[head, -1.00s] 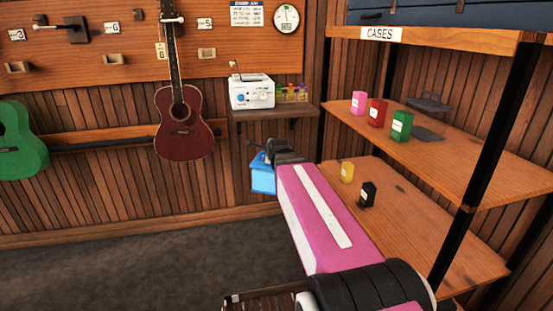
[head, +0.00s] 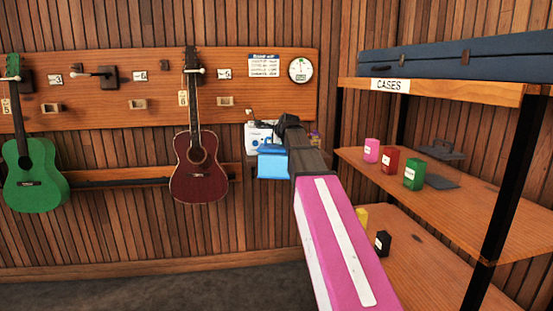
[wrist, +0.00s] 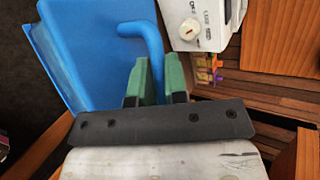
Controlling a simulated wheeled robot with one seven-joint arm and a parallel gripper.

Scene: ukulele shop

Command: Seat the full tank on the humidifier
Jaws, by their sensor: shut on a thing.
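The blue tank (head: 272,164) hangs from my gripper (head: 278,143) in the head view. In the wrist view my gripper's green fingers (wrist: 152,82) are shut on the tank's blue handle (wrist: 150,40), and the tank's body (wrist: 88,62) fills the upper left. The white box with a dial (head: 257,134), which looks like the humidifier, stands on a small wall shelf behind the tank. Part of it shows at the top right of the wrist view (wrist: 208,22). In the head view, my arm and the tank cover its right and lower parts. The fill level cannot be seen.
Small coloured bottles (wrist: 208,72) stand beside the white box. A red ukulele (head: 198,175) hangs left of it, and a green one (head: 35,178) farther left. A wooden rack (head: 470,195) with coloured containers and a dark post stands at the right.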

